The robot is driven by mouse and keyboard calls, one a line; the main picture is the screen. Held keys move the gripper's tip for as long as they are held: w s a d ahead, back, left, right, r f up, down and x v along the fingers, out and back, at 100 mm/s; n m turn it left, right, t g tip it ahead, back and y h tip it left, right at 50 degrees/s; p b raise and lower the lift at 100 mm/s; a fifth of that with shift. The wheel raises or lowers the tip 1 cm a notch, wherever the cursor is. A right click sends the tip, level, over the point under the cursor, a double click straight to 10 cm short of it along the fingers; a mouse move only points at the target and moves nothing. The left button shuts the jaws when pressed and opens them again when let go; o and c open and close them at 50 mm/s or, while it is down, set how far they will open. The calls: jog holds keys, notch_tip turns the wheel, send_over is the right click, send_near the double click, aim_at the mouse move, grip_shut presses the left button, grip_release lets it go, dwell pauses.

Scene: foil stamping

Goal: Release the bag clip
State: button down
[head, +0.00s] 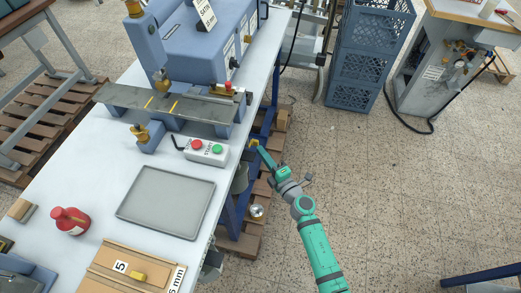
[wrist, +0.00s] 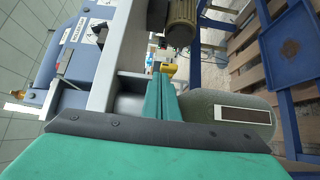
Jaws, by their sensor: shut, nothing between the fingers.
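My gripper (head: 262,152) reaches in at the right long edge of the white table, beside the blue frame under it. In the wrist view its green fingers (wrist: 161,92) are together, with nothing seen between them. A small yellow part (wrist: 168,69), possibly the bag clip, shows just beyond the fingertips; I cannot tell whether they touch it. A yellow bit (head: 254,143) also shows at the gripper's tip in the head view. A grey-green rounded body (wrist: 200,104), perhaps the bag, lies right beside the fingers and carries a framed dark-and-white strip.
An olive motor-like cylinder (wrist: 180,22) is close ahead. A wooden pallet (wrist: 250,50) lies below.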

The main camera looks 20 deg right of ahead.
aim_at(254, 144)
jog(key=shift+w+a, duration=0.2)
jog(key=shift+w, duration=0.75)
jog(key=shift+w+a, duration=0.15)
